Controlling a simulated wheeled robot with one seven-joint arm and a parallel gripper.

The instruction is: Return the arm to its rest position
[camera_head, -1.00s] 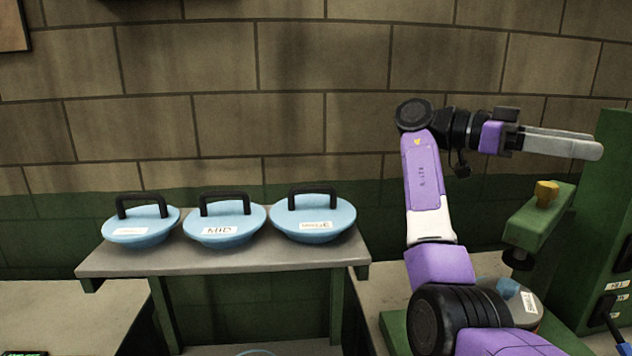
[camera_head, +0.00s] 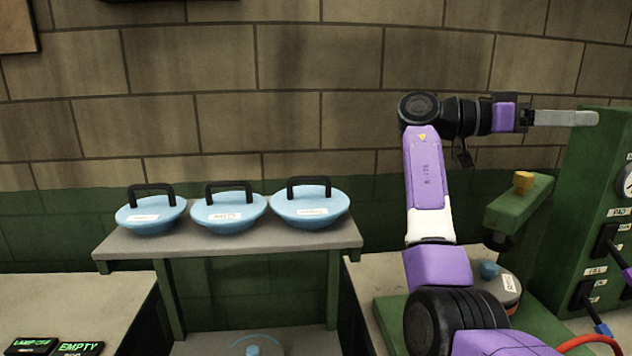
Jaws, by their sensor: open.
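My arm stands folded up at the right of the head view, with purple, white and black links. Its forearm points right, toward the green machine. My gripper (camera_head: 562,118) is at the upper right, with its long grey fingers held level. The fingers overlap one another in this view, so the gap between them is hidden. Nothing shows between them. The fingertips appear close to the top of the green machine column (camera_head: 596,150); I cannot tell whether they touch it.
Three blue lids with black handles, left (camera_head: 150,213), middle (camera_head: 228,210) and right (camera_head: 309,207), sit on a raised grey shelf (camera_head: 240,243). A green press arm with a yellow knob (camera_head: 523,183) stands over a blue-knobbed round part (camera_head: 489,270). Black display blocks (camera_head: 80,348) lie lower left.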

